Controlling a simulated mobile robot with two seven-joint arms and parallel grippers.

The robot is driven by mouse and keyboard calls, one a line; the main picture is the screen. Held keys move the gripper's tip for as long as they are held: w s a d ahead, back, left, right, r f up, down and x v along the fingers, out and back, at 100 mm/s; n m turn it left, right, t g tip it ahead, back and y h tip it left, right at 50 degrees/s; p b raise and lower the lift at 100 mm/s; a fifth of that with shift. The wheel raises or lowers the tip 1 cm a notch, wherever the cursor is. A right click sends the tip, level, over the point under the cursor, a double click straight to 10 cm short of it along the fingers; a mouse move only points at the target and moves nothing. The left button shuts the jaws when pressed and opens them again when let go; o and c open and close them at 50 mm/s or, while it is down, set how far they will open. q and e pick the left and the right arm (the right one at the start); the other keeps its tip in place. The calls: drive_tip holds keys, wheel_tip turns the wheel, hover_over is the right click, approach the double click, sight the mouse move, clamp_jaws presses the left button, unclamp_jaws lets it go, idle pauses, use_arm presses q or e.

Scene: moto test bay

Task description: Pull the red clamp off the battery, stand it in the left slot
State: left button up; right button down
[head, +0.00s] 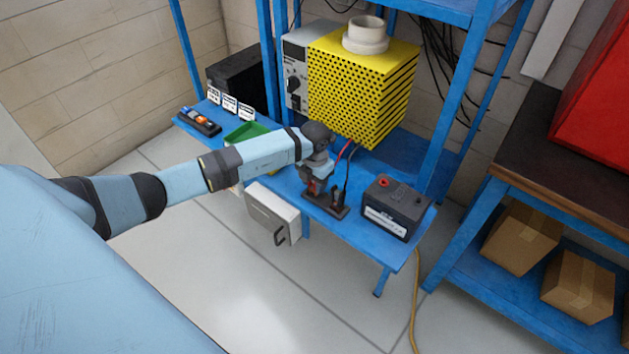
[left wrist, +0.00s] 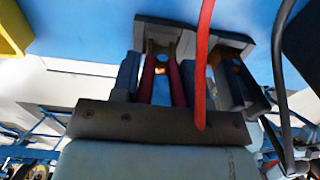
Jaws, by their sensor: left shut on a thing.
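The red clamp (left wrist: 176,84) shows between my left gripper's fingers in the left wrist view, its two red handles toward the palm. My left gripper (head: 314,185) is shut on it, over the left part of the dark slotted holder (head: 341,214). The holder also shows in the left wrist view (left wrist: 192,24), at the clamp's far end. I cannot tell how deep the clamp sits in the left slot. A black clamp (head: 339,196) stands at the holder's right side. The battery (head: 392,212), dark with a red terminal, stands to the right, with no clamp on it. My right gripper is out of view.
A red cable (left wrist: 203,60) and a black cable (head: 347,172) hang close to my left gripper. A yellow perforated box (head: 350,85) stands behind. A green tray (head: 246,133) lies to the left. The blue bench's front edge is near the holder.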

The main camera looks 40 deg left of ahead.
use_arm(q)
drive_tip(key=shift+f+b, duration=0.4)
drive_tip(key=shift+f, duration=0.2)
drive_tip(key=o, duration=1.3)
drive_tip(key=shift+c, duration=0.2)
wheel_tip(320, 180, up, 14)
drive_tip(key=shift+f+b, duration=0.1)
drive_tip(key=shift+b, duration=0.2)
